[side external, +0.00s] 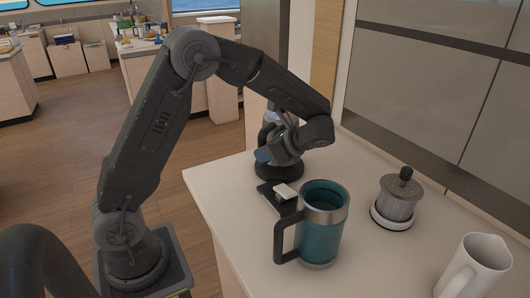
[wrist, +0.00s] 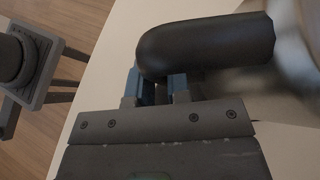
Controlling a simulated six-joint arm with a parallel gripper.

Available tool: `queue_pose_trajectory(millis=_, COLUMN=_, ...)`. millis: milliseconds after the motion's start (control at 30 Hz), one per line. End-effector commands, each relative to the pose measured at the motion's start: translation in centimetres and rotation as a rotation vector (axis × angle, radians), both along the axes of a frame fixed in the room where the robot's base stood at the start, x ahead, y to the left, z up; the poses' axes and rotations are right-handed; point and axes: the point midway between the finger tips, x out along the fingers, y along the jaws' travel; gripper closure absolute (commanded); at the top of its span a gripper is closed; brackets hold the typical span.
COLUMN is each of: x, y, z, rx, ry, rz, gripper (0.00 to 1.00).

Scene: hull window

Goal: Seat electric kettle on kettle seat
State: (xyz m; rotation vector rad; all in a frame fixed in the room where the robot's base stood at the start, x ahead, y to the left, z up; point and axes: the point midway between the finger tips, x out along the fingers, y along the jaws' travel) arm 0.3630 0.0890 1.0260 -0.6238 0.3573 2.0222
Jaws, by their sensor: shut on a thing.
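The electric kettle is mostly hidden behind my wrist in the side view; part of its pale body (side external: 270,117) and its black handle show. In the wrist view its black handle (wrist: 205,48) runs across the top, with the blurred metallic body (wrist: 302,25) at the right edge. My gripper (wrist: 158,88) has its blue fingertips shut on the handle; it also shows at the kettle in the side view (side external: 264,155). A dark round base (side external: 280,172), seemingly the kettle seat, is on the counter below the kettle. I cannot tell whether the kettle touches it.
A teal mug (side external: 320,235) stands in front, near a small dark tray with a white block (side external: 285,191). A grey ribbed pot (side external: 398,198) and a white pitcher (side external: 475,265) stand to the right. The counter (side external: 225,190) ends at the left; a wall stands behind.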

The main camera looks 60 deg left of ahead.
Motion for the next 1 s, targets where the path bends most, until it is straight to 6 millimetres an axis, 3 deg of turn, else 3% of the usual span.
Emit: queue_pose_trajectory(millis=1000, x=0.0, y=0.0, z=-1.2, rx=0.002, ry=-0.002, rz=0.001, gripper=1.0)
